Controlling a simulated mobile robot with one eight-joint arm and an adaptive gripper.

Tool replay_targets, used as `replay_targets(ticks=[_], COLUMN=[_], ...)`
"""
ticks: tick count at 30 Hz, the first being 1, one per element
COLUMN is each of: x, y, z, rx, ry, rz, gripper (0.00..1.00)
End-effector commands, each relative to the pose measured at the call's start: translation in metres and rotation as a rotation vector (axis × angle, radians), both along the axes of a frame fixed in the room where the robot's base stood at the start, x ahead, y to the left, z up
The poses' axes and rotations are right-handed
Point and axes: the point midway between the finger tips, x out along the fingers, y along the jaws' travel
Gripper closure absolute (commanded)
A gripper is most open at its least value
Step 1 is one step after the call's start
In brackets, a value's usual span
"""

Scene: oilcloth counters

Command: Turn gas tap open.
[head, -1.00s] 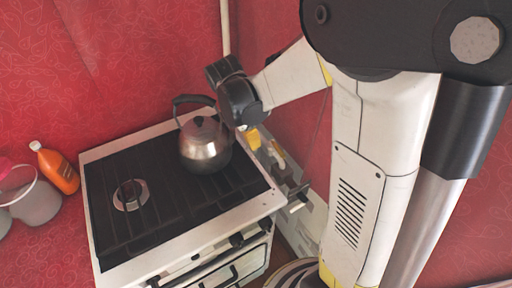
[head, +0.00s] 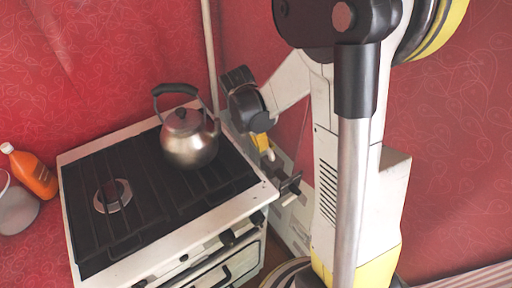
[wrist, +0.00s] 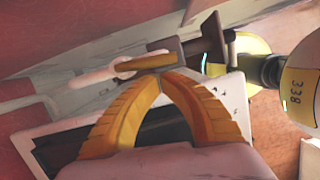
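What looks like the gas tap is a dark fitting (head: 289,184) with a pale stub, low against the wall just right of the stove. A dark crossed fitting (wrist: 207,40), likely the same, shows in the wrist view beyond my fingertips. My gripper (head: 267,145) hangs in the gap between stove and wall, behind the fitting in the head view. In the wrist view its yellow fingers (wrist: 158,70) arch together and meet at the tips. A pale rod (wrist: 98,78) passes just beyond them; whether they touch it I cannot tell. Nothing clearly shows between the tips.
The stove (head: 152,250) stands left of my arm with a metal kettle (head: 190,147) on its back right. An orange bottle (head: 36,176) and a grey container (head: 15,208) are at the far left. A pale pipe (head: 208,50) runs down the red wall.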

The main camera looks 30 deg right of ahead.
Motion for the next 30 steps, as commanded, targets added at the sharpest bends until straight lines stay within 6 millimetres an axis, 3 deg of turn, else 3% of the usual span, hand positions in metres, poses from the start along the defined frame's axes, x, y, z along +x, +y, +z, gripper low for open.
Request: replay_targets(ticks=[7, 12, 21, 26, 30], x=[0.0, -0.004, -0.004, -0.002, 0.003], y=[-0.002, -0.016, -0.016, -0.005, 0.017], z=[0.001, 0.002, 0.001, -0.002, -0.009], rx=[0.0, 0.001, -0.001, 0.0, 0.001], ry=[0.0, -0.001, 0.001, 0.001, 0.0], rz=[0.0, -0.002, 0.0, 0.002, 0.001], gripper=[1.0, 1.0, 1.0, 1.0, 1.0])
